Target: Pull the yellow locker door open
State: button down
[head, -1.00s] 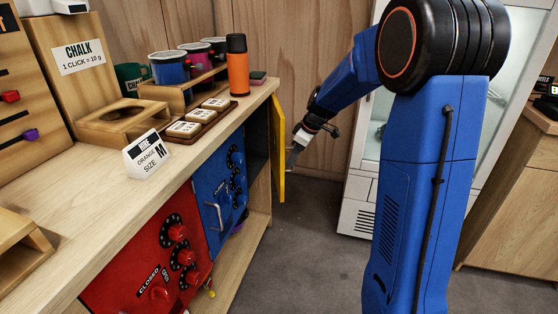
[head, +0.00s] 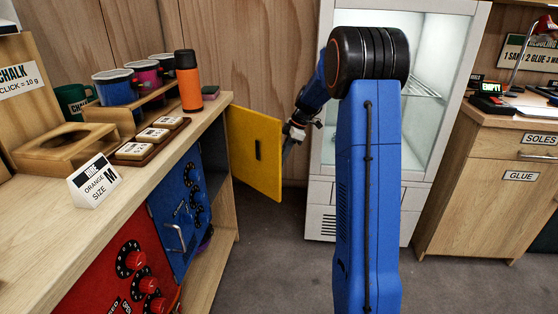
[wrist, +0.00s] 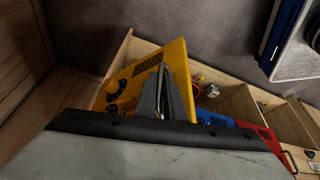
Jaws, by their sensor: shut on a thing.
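The yellow locker door (head: 255,150) stands swung out from the end of the counter, its inner face with a dark slot toward the head camera. In the wrist view its dial side (wrist: 122,85) shows. My gripper (head: 290,141) is at the door's free edge, on the outer side. The yellow locker's opening (head: 222,180) shows dark behind the door.
The blue door (head: 182,205) and red door (head: 125,270) beside it are shut. The counter top holds an orange flask (head: 188,80), mugs and a size sign (head: 95,181). A white cabinet (head: 320,200) stands behind my arm. Grey floor lies clear between counter and cabinet.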

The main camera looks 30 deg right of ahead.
dwell(0.3)
jog(key=c, duration=2.2)
grip_release()
jog(key=shift+o, duration=0.2)
jog(key=shift+d+r, duration=0.1)
jog(key=v, duration=1.7)
jog(key=shift+r, duration=0.1)
